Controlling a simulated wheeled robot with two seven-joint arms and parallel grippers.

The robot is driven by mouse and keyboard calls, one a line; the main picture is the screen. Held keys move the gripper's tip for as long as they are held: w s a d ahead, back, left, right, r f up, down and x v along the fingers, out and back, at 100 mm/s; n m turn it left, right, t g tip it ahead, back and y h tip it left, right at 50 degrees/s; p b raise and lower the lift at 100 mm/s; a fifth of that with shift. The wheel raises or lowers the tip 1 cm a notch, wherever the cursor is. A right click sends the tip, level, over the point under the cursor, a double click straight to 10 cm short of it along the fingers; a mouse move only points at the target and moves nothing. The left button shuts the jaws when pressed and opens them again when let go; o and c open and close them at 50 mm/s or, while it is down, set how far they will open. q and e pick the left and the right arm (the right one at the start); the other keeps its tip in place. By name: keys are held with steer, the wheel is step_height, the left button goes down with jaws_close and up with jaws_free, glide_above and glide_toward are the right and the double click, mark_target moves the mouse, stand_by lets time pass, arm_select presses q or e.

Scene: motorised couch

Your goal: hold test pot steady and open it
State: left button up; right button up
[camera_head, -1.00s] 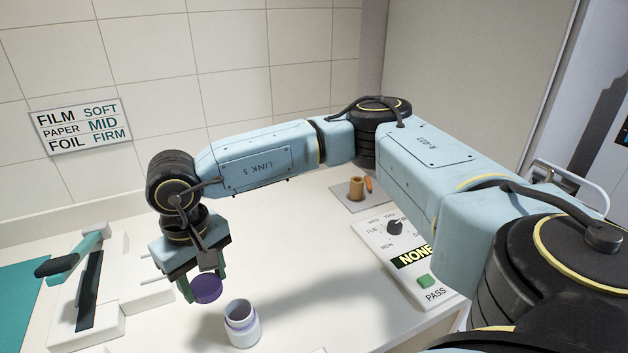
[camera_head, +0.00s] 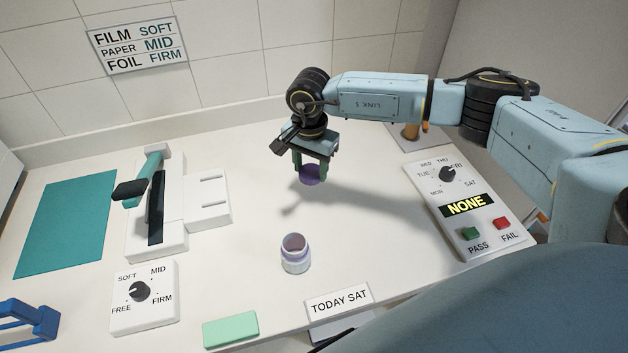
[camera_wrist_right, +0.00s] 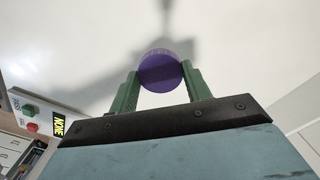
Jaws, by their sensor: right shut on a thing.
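The test pot (camera_head: 296,254) is a small white pot with a purple band at its neck. It stands upright and open on the white counter in the head view. My right gripper (camera_head: 311,168) is shut on the purple lid (camera_head: 309,175). It holds the lid in the air behind the pot and slightly to its right, apart from it. In the right wrist view the lid (camera_wrist_right: 161,71) sits between the two green fingers. My left gripper does not show.
At left stand a dial box (camera_head: 143,299), a white device with a teal lever (camera_head: 155,165) and a teal mat (camera_head: 66,224). A PASS/FAIL panel (camera_head: 467,207) reads NONE at right. A TODAY SAT sign (camera_head: 338,301) and a green block (camera_head: 230,330) lie in front. Counter around the pot is clear.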

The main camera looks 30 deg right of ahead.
mark_target(310, 172)
step_height(310, 172, down, 4)
step_height(310, 172, down, 3)
steer(key=shift+r, duration=0.1)
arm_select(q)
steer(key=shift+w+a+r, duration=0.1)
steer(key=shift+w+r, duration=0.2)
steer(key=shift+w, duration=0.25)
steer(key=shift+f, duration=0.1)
arm_select(e)
steer(key=shift+f, duration=0.25)
steer(key=o, duration=1.1)
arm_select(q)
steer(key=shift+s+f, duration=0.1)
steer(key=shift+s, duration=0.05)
arm_select(e)
steer(key=shift+r, duration=0.1)
